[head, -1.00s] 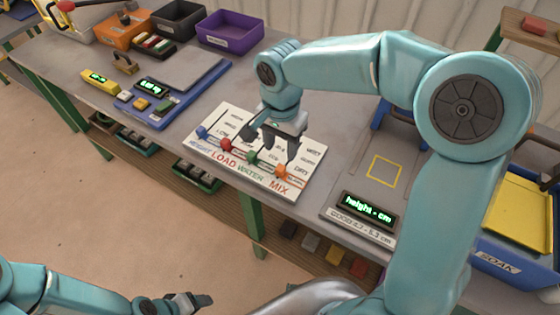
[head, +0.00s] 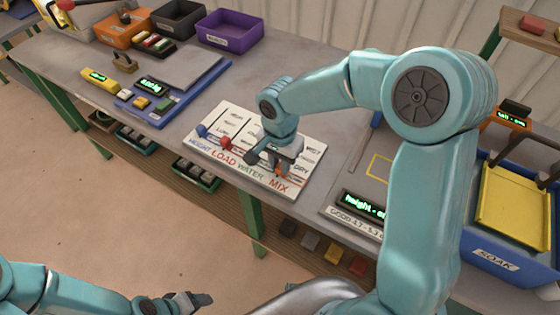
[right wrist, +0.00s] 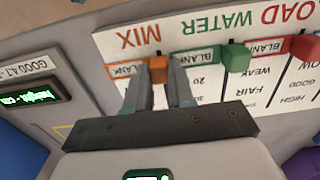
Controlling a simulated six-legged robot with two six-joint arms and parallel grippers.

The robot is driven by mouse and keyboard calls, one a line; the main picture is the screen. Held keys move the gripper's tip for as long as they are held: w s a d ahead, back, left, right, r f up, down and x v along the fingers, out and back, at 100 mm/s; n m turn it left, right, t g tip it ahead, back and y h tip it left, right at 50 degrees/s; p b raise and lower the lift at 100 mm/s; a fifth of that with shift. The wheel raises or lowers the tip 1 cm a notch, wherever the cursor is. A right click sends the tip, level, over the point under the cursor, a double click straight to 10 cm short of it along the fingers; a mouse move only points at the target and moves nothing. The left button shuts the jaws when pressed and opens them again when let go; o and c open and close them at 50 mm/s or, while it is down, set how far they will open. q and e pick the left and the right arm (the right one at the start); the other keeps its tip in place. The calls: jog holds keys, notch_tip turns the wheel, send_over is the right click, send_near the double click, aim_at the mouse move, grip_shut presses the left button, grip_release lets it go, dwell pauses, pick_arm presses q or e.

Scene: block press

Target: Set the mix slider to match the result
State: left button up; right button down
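The slider board (head: 203,149) is a white panel with HEIGHT, LOAD, WATER and MIX columns on the table. The orange mix slider knob (right wrist: 158,68) sits at the BLANK mark in the right wrist view. My right gripper (right wrist: 160,72) has one finger on each side of this knob, with the fingers close against it. In the head view my right gripper (head: 268,163) is low over the MIX end and hides part of the knob. The blue (head: 202,131) and red (head: 225,143) knobs stay clear. The green knob (right wrist: 235,55) is beside the gripper. My left gripper (head: 190,300) is at the bottom, its opening unclear.
A height gauge display (head: 363,205) stands right of the board, near a yellow square outline (head: 380,166). A blue SOAK bin (head: 497,262) is at the right. A blue scale (head: 150,118) and a purple bin (head: 230,33) are at the back left.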

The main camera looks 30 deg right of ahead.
jog(key=shift+w+d, duration=0.45)
jog(key=shift+d, duration=0.35)
jog(key=shift+w+d, duration=0.45)
jog(key=shift+d, duration=0.35)
jog(key=c, duration=1)
grip_release()
jog(key=shift+o, duration=0.2)
notch_tip(320, 180, up, 16)
jog(key=shift+r, duration=0.15)
